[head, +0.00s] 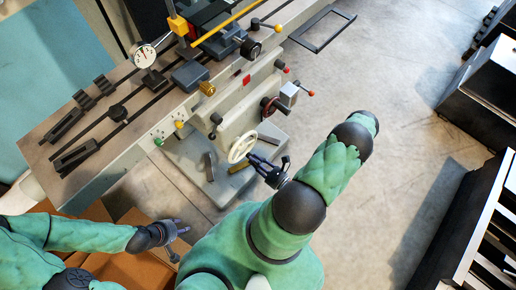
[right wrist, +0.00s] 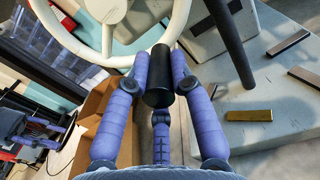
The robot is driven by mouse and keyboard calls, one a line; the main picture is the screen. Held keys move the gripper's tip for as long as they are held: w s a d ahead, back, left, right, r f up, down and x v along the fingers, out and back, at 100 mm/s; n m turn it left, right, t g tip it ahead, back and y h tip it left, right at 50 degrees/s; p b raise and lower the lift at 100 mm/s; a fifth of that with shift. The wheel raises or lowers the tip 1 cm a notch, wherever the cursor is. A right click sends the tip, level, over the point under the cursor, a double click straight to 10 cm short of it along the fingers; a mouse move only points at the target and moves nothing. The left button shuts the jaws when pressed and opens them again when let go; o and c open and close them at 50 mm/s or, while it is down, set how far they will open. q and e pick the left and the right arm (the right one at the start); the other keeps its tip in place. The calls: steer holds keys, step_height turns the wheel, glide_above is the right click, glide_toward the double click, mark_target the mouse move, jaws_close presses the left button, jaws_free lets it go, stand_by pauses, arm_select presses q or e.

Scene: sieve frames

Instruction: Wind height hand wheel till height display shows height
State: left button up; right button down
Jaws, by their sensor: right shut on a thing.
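The white hand wheel (head: 241,147) stands on the front of the grey milling machine. In the right wrist view the white wheel rim (right wrist: 110,52) fills the top, with its black handle (right wrist: 158,78) pointing toward the camera. My right gripper (head: 258,163) is at the wheel's lower right; in the right wrist view its purple fingers (right wrist: 160,88) are closed around the black handle. My left gripper (head: 184,228) is empty, fingers spread, low on the left, away from the machine. I cannot make out a height display with a readable number.
A dial gauge (head: 144,56) and clamps sit on the long machine table (head: 60,155). A second, dark crank wheel (head: 270,106) is up and right of the white wheel. Metal bars lie on the machine base, one brass (right wrist: 248,115). Cardboard boxes (head: 110,267) lie beneath my left arm.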

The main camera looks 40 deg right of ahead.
steer(key=shift+s+a+f+m, duration=0.1)
steer(key=shift+a+f+m, duration=0.25)
steer(key=shift+f+m, duration=0.35)
steer(key=shift+a+r, duration=0.1)
steer(key=shift+r, duration=0.05)
steer(key=c, duration=1.1)
jaws_free()
steer(key=shift+r, duration=0.1)
steer(key=shift+s, duration=0.15)
steer(key=shift+s+d, duration=0.2)
steer(key=shift+s, duration=1.75)
steer(key=shift+s+d, duration=0.2)
steer(key=shift+s, duration=1.8)
steer(key=shift+s+d, duration=0.2)
steer(key=shift+s, duration=1.75)
